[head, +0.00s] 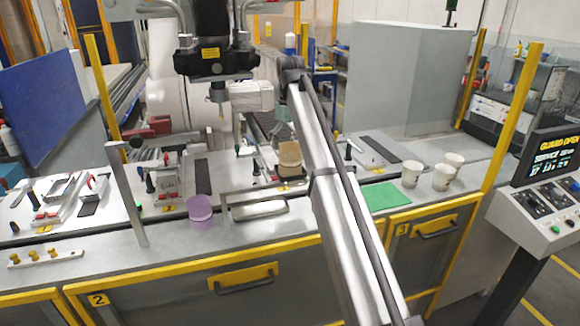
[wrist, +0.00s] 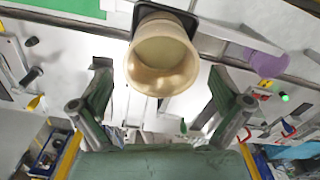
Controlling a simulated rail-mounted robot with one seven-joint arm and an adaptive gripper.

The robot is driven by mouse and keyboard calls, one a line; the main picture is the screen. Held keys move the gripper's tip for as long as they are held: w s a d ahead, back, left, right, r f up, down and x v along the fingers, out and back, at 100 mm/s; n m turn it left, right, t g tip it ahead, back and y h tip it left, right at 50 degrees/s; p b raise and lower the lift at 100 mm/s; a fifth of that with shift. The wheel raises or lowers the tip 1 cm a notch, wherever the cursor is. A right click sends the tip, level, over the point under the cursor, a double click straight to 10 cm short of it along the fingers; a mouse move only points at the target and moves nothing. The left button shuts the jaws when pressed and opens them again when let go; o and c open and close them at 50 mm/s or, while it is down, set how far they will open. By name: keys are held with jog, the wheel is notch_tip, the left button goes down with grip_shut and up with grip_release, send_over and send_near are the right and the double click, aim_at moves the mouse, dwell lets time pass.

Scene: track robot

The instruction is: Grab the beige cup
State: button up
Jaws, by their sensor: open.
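The beige cup (head: 290,155) stands upright near the middle of the workbench in the head view, just left of my arm's long link. In the wrist view the cup (wrist: 160,65) is at the upper middle, its open mouth towards the camera, with a dark base partly showing behind it. My gripper (wrist: 159,92) is open, with one finger at each side of the wrist view. The cup appears between and beyond the fingertips, and neither finger visibly touches it. In the head view I cannot make out the fingers clearly.
A purple round container (head: 201,208) and a metal handle-like bar (head: 258,209) are left of my arm. A green mat (head: 387,196) and white patterned cups (head: 412,174) are to the right. Fixtures with clamps (head: 72,196) crowd the left bench. A upright metal post (head: 127,195) stands near the front.

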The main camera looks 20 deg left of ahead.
aim_at(290, 158)
jog(key=shift+a+f+p, duration=0.1)
jog(key=shift+f+p, duration=1.35)
jog(key=shift+f, duration=1.5)
jog(key=c, duration=1.1)
